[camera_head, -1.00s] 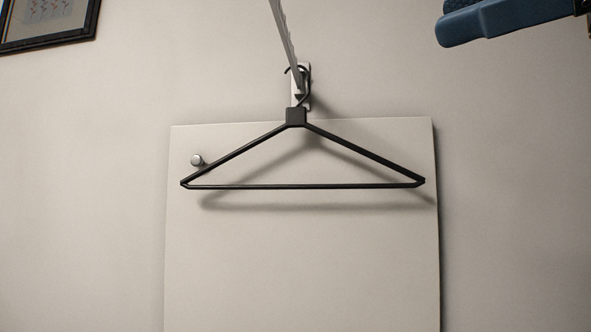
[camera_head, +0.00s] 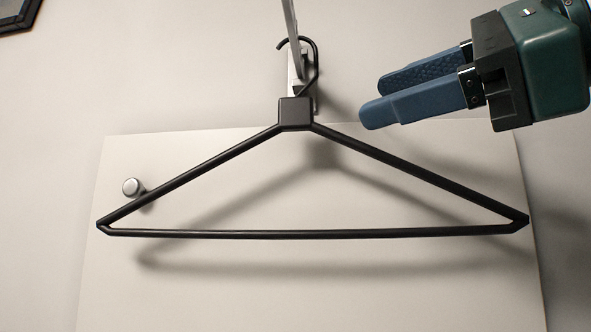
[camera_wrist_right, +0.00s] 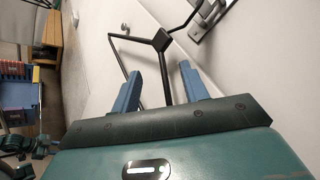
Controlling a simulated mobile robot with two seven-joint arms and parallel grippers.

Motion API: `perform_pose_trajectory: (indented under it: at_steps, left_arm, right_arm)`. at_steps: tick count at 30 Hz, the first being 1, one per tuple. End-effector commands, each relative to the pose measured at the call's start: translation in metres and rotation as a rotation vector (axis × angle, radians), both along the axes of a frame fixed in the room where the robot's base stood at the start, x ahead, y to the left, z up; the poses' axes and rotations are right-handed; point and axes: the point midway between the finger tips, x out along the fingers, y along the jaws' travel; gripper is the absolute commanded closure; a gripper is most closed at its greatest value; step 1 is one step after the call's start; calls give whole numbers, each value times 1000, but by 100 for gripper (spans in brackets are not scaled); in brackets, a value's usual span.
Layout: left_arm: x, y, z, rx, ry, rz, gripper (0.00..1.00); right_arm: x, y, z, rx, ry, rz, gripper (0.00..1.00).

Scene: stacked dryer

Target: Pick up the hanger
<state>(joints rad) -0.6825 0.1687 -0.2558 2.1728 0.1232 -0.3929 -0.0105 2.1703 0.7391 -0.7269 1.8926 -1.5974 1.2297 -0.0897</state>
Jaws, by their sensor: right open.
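The black hanger (camera_head: 296,114) hangs by its hook from a metal bracket (camera_head: 291,30) on the wall, in the middle of the head view. Its triangle hangs in front of a pale panel. My right gripper (camera_head: 370,100) has blue fingers and comes in from the right, open and empty, beside the hanger's neck and above its right slope. In the right wrist view the hanger (camera_wrist_right: 161,40) shows beyond my open fingers (camera_wrist_right: 160,80), with one of its bars appearing between them. I cannot tell the exact depth gap.
The pale panel (camera_head: 330,290) with a round knob (camera_head: 132,187) stands behind the hanger. A framed picture (camera_head: 18,14) is at the upper left. In the right wrist view a wooden cabinet (camera_wrist_right: 52,38) stands to the left. The wall left of the bracket is clear.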

Motion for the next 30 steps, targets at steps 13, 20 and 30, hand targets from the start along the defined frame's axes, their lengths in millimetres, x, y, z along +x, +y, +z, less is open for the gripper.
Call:
perform_pose_trajectory:
  at_steps: [13, 20, 30]
  left_arm:
    - [0, 1, 10, 20, -1, -4, 66]
    - [0, 2, 13, 34, -3, -6, 66]
    - [-2, 1, 8, 38, 6, -11, 66]
  right_arm:
    - [36, 35, -1, -1, 3, 0, 56]
    - [54, 53, -3, 1, 2, 2, 56]
    - [55, 54, -3, 1, 1, 0, 63]
